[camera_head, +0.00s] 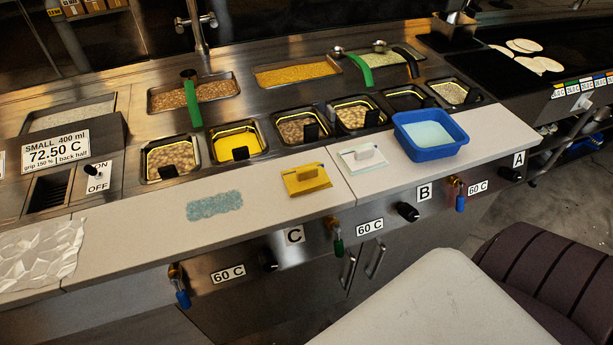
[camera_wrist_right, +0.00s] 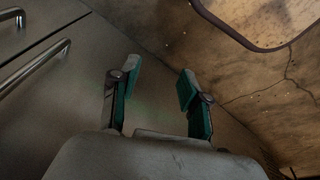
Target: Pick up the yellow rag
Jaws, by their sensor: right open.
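A flat yellow piece (camera_head: 306,180) with a raised bar across its top lies on the pale front counter, left of a similar white piece (camera_head: 362,157). It is the only yellow cloth-like thing that I see; I cannot tell for certain that it is the rag. A blue-grey textured cloth (camera_head: 214,205) lies flat to its left. My right gripper (camera_wrist_right: 158,76) is open and empty in the right wrist view, with green pads on its fingers. It faces a cabinet front and the floor, away from the counter top. My left gripper is not in view.
A blue tub (camera_head: 430,134) stands right of the white piece. Food wells, one holding yellow liquid (camera_head: 237,141), line the counter behind. Knobs and taps (camera_head: 337,236) stick out of the front panel. Metal handles (camera_wrist_right: 35,67) are at the left of the right wrist view.

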